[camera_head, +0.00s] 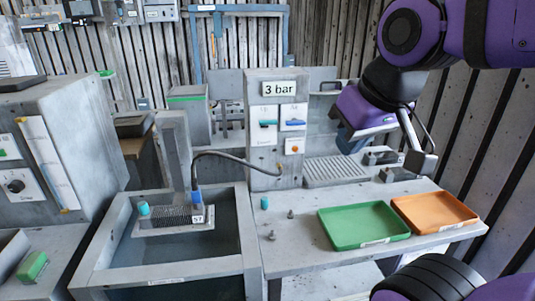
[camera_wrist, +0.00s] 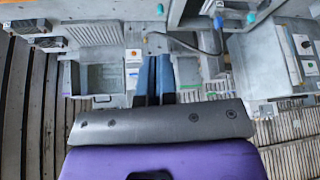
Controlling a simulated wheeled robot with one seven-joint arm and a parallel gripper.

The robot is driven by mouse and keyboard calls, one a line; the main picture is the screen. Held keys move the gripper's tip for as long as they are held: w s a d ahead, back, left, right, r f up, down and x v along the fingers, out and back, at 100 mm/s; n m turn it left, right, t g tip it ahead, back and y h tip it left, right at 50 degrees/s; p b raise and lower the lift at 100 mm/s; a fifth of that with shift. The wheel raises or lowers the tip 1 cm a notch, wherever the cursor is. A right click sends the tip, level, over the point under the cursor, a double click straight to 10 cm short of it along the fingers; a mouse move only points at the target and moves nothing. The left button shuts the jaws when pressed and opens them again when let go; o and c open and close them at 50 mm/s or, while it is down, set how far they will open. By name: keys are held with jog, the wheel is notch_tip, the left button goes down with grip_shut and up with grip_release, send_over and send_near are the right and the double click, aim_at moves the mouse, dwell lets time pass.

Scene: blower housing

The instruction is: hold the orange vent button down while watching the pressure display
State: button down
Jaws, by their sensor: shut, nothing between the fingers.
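The orange vent button (camera_head: 294,147) sits on a small white plate at the lower right of the grey panel's front. The pressure display (camera_head: 279,88) at the top of that panel reads "3 bar". In the wrist view, an orange spot (camera_wrist: 134,54) on a white plate, seemingly the same button, shows just left of the fingertips. My gripper (camera_head: 350,142) has blue fingers and is to the right of the panel, apart from the button. In the wrist view, my gripper (camera_wrist: 155,60) has its fingers together, with nothing between them.
Two blue-marked switch plates (camera_head: 264,121) are left of and above the button. A black hose (camera_head: 235,157) runs from the panel to a tank (camera_head: 100,265) at left. A green tray (camera_head: 363,228) and an orange tray (camera_head: 434,213) lie on the bench at right.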

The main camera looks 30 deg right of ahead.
aim_at(295, 149)
jog(key=shift+a, duration=0.1)
jog(key=w+d+f+n+g+h, duration=0.3)
jog(key=w+d+f+g+h, duration=0.2)
jog(key=w+d+f+h, duration=0.7)
jog(key=w+d+f+n+t, duration=0.1)
jog(key=w+f+n+t, duration=0.2)
jog(key=w+f, duration=0.3)
jog(key=w+f+n+t+h, duration=0.1)
jog(key=w+f+n+t, duration=0.3)
jog(key=w, duration=0.6)
notch_tip(295, 149, down, 3)
jog(key=shift+w+d+r+n+t, duration=0.2)
jog(key=shift+w+d+n+t, duration=0.15)
jog(key=shift+n, duration=0.85)
jog(key=w+d, duration=0.2)
jog(key=w, duration=0.6)
jog(key=shift+w+d, duration=0.2)
jog(key=shift+w, duration=0.05)
